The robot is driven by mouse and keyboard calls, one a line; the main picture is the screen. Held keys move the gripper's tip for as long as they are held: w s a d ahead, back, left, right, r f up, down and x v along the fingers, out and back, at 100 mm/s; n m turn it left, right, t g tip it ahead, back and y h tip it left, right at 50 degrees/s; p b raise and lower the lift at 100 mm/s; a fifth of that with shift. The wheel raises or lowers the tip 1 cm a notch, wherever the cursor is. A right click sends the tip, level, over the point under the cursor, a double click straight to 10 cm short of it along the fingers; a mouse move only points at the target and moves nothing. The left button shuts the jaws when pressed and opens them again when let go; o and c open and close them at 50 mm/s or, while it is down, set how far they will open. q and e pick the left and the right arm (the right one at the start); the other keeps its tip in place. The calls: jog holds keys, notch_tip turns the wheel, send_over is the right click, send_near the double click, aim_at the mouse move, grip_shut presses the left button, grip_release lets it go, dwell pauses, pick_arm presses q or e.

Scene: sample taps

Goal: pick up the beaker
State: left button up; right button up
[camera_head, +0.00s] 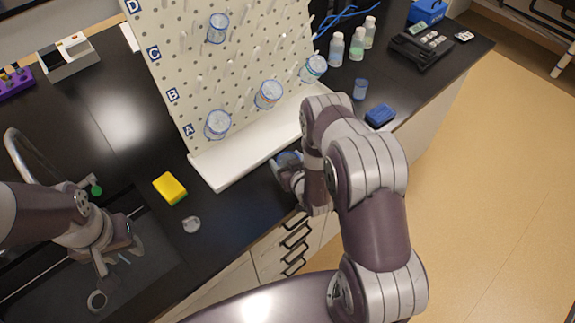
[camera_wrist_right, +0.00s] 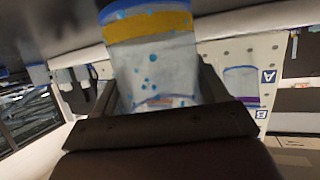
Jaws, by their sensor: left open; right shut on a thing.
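A clear beaker (camera_wrist_right: 152,65) with a yellow band and blue spots fills the middle of the right wrist view. My right gripper (camera_wrist_right: 155,95) is shut on it, with one finger on each side. In the head view the right gripper (camera_head: 287,168) is by the front edge of the counter, before the white tray of the pegboard. My arm hides most of the held beaker there. My left gripper (camera_head: 119,262) is open and empty over the dark sink area at the lower left.
A pegboard (camera_head: 215,60) lettered A to D holds several beakers on pegs above a white ledge (camera_head: 230,172). A yellow sponge (camera_head: 170,188) and a small clear dish (camera_head: 191,225) lie in front. Bottles (camera_head: 357,45), a blue-rimmed cup (camera_head: 360,89) and a blue box (camera_head: 380,115) stand right.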

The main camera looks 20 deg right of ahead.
jog(key=r, duration=0.1)
jog(key=r+b, duration=0.1)
jog(key=r, duration=0.1)
jog(key=s+r, duration=0.1)
jog(key=shift+d+r, duration=0.15)
jog(key=shift+d, duration=0.25)
jog(key=s+d+r+b, duration=0.2)
jog(key=s+d+r, duration=0.4)
jog(key=s, duration=0.2)
jog(key=shift+s+r, duration=0.25)
jog(key=shift+s, duration=0.1)
jog(key=shift+o, duration=0.7)
jog(key=shift+c, duration=0.3)
